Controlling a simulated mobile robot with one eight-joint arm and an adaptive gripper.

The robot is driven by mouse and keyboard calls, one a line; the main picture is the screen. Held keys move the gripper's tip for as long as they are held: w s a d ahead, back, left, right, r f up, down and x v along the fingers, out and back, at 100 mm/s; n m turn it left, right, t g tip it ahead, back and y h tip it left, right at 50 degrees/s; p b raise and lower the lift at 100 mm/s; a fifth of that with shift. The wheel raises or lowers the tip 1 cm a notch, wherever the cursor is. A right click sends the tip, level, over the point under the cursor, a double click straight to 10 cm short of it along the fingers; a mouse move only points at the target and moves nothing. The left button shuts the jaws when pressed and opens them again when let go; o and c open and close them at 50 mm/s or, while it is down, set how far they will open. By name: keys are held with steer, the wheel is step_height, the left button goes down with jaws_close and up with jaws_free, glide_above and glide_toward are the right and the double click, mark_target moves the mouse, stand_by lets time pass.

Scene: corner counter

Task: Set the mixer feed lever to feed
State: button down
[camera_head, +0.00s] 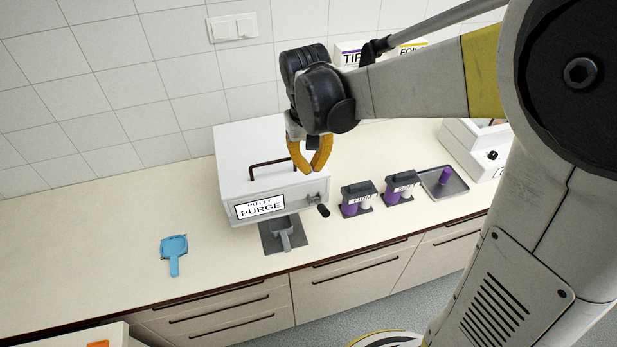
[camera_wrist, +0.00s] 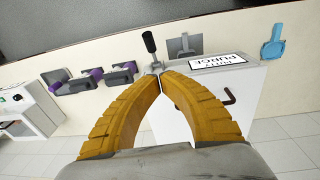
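The mixer is a white box (camera_head: 235,180) on the counter, with a front label (camera_head: 260,207) reading "PUTTY PURGE"; it also shows upside down in the wrist view (camera_wrist: 215,100). Its feed lever (camera_head: 322,210) has a black grip and a grey mount at the front right corner. In the head view the lever slants down and right. In the wrist view the lever grip (camera_wrist: 149,42) stands just beyond my fingertips. My gripper (camera_head: 311,169) has orange fingers with tips together, empty, above the mixer's right side. The fingertips (camera_wrist: 161,76) overlap the lever's base in the wrist view; contact cannot be told.
Two purple-and-white cartridge sets (camera_head: 358,200) (camera_head: 402,188) stand to the right, then a grey tray (camera_head: 455,187). A blue scraper (camera_head: 174,253) lies left. A dark handle (camera_head: 270,165) rises from the mixer top.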

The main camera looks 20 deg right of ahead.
glide_above(321, 206)
steer(key=w+a, duration=0.2)
steer(key=w, duration=0.1)
step_height(321, 206, down, 9)
steer(key=shift+s+d+f, duration=0.3)
steer(key=shift+s+f, duration=0.35)
steer(key=shift+f, duration=0.05)
steer(key=shift+s+d+f, duration=0.25)
steer(key=shift+s+f, duration=0.35)
steer(key=shift+f, duration=0.05)
steer(key=shift+f+b, duration=0.1)
steer(key=shift+b, duration=0.25)
